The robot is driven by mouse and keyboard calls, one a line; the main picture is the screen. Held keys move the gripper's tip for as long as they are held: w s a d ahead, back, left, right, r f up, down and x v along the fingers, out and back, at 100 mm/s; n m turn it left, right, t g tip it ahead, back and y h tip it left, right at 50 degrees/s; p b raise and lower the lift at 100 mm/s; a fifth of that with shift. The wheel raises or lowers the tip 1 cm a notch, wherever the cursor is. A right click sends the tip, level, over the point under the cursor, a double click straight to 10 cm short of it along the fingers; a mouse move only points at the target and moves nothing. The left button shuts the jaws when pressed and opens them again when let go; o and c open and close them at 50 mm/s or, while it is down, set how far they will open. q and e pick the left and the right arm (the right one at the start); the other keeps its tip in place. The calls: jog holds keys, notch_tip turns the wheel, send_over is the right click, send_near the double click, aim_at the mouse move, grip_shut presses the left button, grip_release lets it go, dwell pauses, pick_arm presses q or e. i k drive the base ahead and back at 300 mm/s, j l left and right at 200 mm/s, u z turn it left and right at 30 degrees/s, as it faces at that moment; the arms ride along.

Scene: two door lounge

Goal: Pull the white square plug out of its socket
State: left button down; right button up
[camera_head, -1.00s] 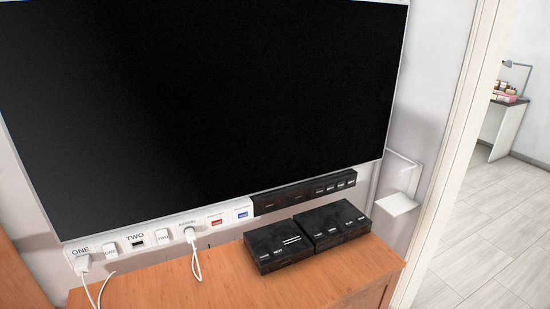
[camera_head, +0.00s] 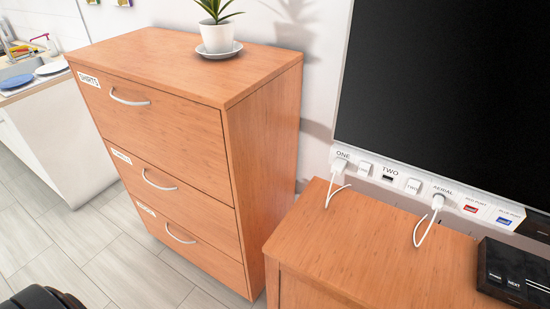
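A white, squarish plug (camera_head: 340,165) with a white cable sits in the socket marked ONE, at the left end of the white socket strip (camera_head: 401,200) under the television. A second white plug (camera_head: 437,202), rounder in look, sits in the socket marked AERIAL, with its cable curving down to the cabinet top. The socket marked TWO (camera_head: 388,179) shows a dark opening with no plug in it. White square switches (camera_head: 364,169) stand beside ONE and TWO. Neither of my grippers shows in the head view.
A low wooden cabinet (camera_head: 350,245) stands below the strip, with a black box (camera_head: 512,268) on its right. A tall wooden drawer unit (camera_head: 170,150) with a potted plant (camera_head: 217,35) stands to the left. A dark rounded shape (camera_head: 36,298), unidentified, shows at bottom left. Tiled floor lies in front.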

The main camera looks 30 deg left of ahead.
aim_at(339, 165)
jog(key=u, duration=0.3)
jog(key=i+j+z, duration=0.2)
jog(key=j+z, duration=0.15)
jog(key=j, duration=1.05)
jog(key=j+z, duration=0.4)
jog(key=j, duration=0.95)
